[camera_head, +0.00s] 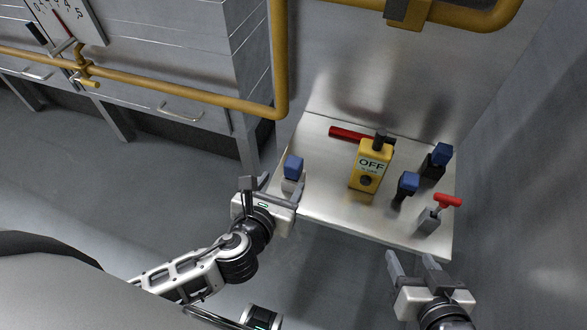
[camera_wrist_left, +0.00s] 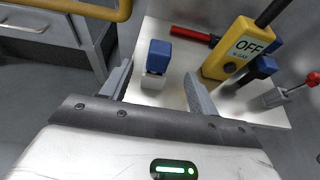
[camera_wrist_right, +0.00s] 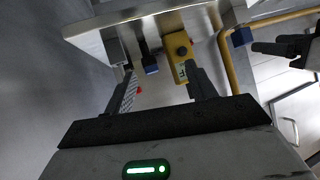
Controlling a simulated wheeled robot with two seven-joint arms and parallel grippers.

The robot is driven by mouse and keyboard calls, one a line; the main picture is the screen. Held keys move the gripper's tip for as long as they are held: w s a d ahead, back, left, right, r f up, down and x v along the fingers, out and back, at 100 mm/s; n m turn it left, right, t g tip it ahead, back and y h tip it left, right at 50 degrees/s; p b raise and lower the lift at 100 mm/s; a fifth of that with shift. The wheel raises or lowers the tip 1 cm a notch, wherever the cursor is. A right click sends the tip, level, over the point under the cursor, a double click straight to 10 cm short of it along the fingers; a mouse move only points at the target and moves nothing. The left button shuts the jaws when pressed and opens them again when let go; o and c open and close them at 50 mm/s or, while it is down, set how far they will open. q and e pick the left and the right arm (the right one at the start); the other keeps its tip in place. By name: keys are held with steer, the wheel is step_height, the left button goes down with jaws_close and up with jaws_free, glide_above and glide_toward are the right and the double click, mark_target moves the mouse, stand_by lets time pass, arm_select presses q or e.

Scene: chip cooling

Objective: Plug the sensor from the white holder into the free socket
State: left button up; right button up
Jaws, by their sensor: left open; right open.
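The blue-topped sensor (camera_head: 293,166) stands upright in the white holder (camera_head: 288,185) at the table's left front. They show in the left wrist view as a blue block (camera_wrist_left: 159,53) above a white base (camera_wrist_left: 153,82). My left gripper (camera_head: 281,186) is open at the holder, its fingers to either side of the sensor in the wrist view, with no visible grip. Two more blue-topped pieces (camera_head: 408,182) (camera_head: 442,154) stand on dark bases at the right. I cannot make out a free socket. My right gripper (camera_head: 411,257) is open and empty before the table's right front edge.
A yellow OFF box (camera_head: 370,166) stands mid-table, with a red cylinder (camera_head: 348,134) behind it. A grey block with a red T-handle (camera_head: 447,200) stands at the right front. The table (camera_head: 325,205) has bare room between the white holder and yellow box. Yellow pipes (camera_head: 190,94) run behind.

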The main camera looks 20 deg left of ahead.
mark_target(296, 161)
arm_select(q)
steer(key=b+x, duration=0.1)
steer(key=x, duration=1)
steer(key=shift+b, duration=0.35)
steer(key=shift+c, duration=0.3)
steer(key=c, duration=1)
